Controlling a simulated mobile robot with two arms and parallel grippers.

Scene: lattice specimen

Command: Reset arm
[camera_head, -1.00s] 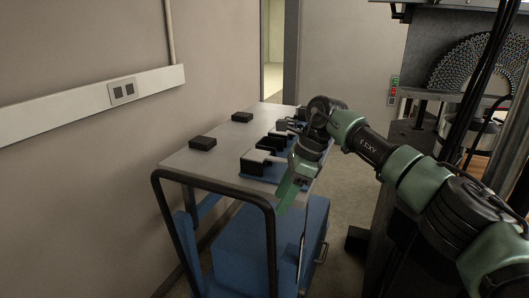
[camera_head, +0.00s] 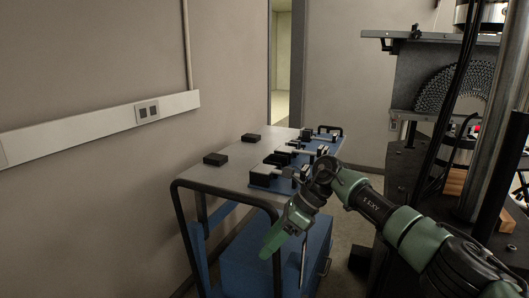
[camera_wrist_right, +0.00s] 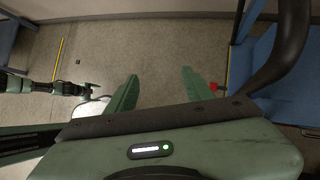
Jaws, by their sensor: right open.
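My right arm reaches in from the lower right of the head view. Its green gripper (camera_head: 270,243) hangs beside the near right corner of the cart, pointing down and left. In the right wrist view the two green fingers (camera_wrist_right: 158,78) are spread apart, with bare floor between them and nothing held. A dark arm part with a green end (camera_wrist_right: 88,89) shows at the left of the wrist view. It looks like my left arm, but its fingers are too small to read.
The cart (camera_head: 215,180) has a grey top with two black blocks (camera_head: 216,159) (camera_head: 251,138) and dark fixtures on blue bases (camera_head: 272,182). Its black handle rail (camera_head: 228,194) is close to my right gripper. A testing machine with a perforated arc (camera_head: 455,88) stands at the right. Floor is open between them.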

